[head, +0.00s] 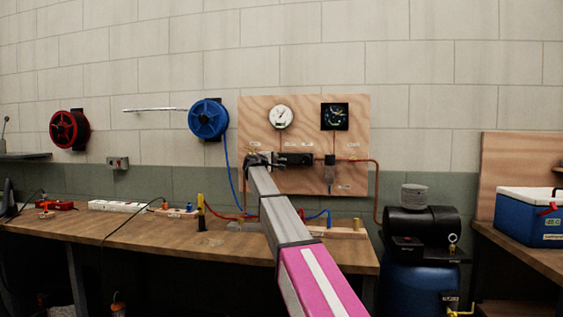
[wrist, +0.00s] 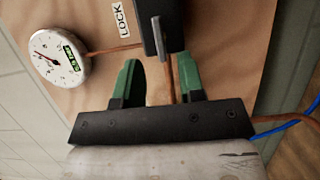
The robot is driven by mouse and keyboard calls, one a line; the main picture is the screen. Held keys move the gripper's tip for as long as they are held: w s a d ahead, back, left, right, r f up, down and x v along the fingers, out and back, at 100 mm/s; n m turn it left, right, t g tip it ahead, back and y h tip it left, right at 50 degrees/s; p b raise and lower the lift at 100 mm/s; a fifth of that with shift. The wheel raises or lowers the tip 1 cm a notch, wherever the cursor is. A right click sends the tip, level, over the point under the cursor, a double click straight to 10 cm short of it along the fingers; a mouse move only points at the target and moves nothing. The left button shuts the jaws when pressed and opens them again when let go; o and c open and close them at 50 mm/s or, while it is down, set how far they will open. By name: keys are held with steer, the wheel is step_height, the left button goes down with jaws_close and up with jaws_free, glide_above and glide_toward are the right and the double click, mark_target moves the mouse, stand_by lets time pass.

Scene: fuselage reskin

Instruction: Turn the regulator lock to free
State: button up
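The regulator is a black block (head: 296,159) on the wooden wall panel, and its end shows at the top of the wrist view (wrist: 150,8). A flat grey metal lever (wrist: 159,40) stands out from it, beside a white label reading LOCK (wrist: 123,20). My gripper (wrist: 160,72) has two green fingers spread apart. The lever's near end appears between the fingertips, with gaps on both sides and no visible contact. In the head view my gripper (head: 258,160) is at the regulator's left end, and my arm hides part of that area.
A white dial gauge (head: 281,117) with a green tag and a black gauge (head: 335,116) hang above on the panel (head: 355,120). A copper pipe runs behind the fingers. A workbench (head: 150,232) with small fittings lies below. A blue hose hangs left of the panel.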

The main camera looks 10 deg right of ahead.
mark_target(281, 158)
steer(key=x, duration=0.6)
steer(key=shift+w+d, duration=0.1)
steer(key=shift+d, duration=0.05)
jaws_close()
